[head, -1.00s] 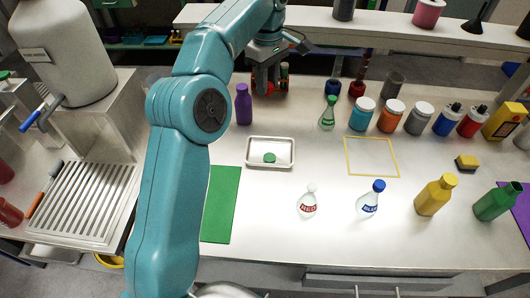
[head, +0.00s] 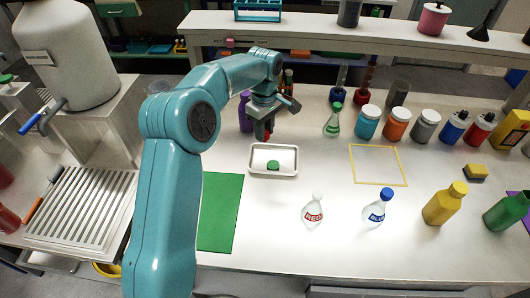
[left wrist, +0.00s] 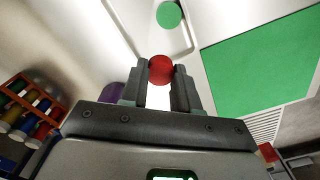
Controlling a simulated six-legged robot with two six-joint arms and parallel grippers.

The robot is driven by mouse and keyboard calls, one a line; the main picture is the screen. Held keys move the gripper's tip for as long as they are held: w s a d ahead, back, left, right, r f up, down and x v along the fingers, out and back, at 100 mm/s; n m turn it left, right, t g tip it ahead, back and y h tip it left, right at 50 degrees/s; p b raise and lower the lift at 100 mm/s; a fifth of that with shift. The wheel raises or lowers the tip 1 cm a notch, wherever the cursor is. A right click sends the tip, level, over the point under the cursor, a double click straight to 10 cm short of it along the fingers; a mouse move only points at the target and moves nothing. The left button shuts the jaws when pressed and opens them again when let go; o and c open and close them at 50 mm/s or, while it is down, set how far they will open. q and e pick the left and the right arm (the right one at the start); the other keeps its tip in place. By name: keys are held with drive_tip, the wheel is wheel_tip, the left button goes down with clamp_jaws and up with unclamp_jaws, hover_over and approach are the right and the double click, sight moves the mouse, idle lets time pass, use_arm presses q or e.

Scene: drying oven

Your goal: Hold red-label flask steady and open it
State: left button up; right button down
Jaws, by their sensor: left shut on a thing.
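The red-label flask (head: 313,212) stands upright on the bench at the front middle. Its neck shows pale, with no coloured stopper on it. My left gripper (head: 266,132) is above the back edge of a small white tray (head: 256,168), behind and left of the flask. It is shut on a red stopper (left wrist: 161,69), which shows between the fingertips in the left wrist view. A green stopper (head: 273,165) lies in the tray and also shows in the left wrist view (left wrist: 169,14). My right gripper is not in view.
A blue-label flask (head: 378,207) stands right of the red-label one. A green-stoppered flask (head: 332,121) and several jars stand behind. A purple bottle (head: 245,112) is close to my left gripper. A green mat (head: 220,212) lies left. The yellow-outlined square (head: 378,165) is empty.

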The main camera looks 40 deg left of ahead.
use_arm(q)
wheel_tip(320, 180, down, 9)
drive_tip(key=shift+a+r, duration=0.1)
idle(0.4)
drive_tip(key=o, duration=1)
wheel_tip(320, 180, up, 12)
drive_tip(key=shift+r, duration=0.1)
